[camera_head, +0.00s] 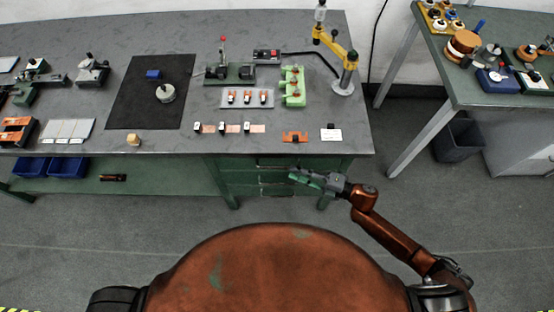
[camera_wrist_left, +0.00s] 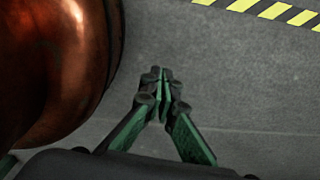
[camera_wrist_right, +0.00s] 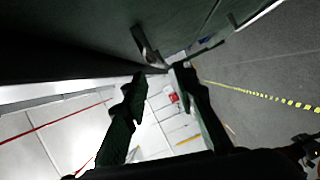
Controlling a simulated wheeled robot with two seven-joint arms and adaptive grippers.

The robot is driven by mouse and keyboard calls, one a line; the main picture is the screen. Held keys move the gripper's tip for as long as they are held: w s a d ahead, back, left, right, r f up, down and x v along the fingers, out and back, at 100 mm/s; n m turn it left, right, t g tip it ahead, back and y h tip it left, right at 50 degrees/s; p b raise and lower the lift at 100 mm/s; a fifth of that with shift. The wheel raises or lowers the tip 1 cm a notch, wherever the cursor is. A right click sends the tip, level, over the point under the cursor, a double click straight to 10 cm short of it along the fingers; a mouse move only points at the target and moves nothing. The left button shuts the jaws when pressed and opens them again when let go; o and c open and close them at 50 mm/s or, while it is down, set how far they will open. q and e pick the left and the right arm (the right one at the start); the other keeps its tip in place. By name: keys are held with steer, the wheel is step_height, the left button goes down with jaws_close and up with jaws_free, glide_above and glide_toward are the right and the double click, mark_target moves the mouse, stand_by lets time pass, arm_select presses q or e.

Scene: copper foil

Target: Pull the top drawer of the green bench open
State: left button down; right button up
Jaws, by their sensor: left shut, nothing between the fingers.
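The green bench (camera_head: 215,166) stands ahead of me, with a stack of drawers under the right part of its grey top. The top drawer (camera_head: 270,161) is just below the top edge and looks flush, though partly shaded. My right gripper (camera_head: 291,175) is in front of the drawer stack. In the right wrist view its fingers (camera_wrist_right: 160,76) are spread apart, and a metal handle (camera_wrist_right: 147,45) on the green front is close beyond the fingertips. I cannot tell whether they touch it. My left gripper (camera_wrist_left: 161,74) is shut and empty above the floor.
On the bench top are a black mat (camera_head: 128,105), a yellow stand (camera_head: 342,65) and several small parts. Blue bins (camera_head: 68,167) sit on the lower shelf. A second table (camera_head: 480,80) stands at the right. The floor before the drawers is clear.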

mark_target(277, 167)
steer(key=shift+x, duration=3.95)
steer(key=shift+r, duration=0.15)
steer(key=shift+c, duration=0.3)
jaws_close()
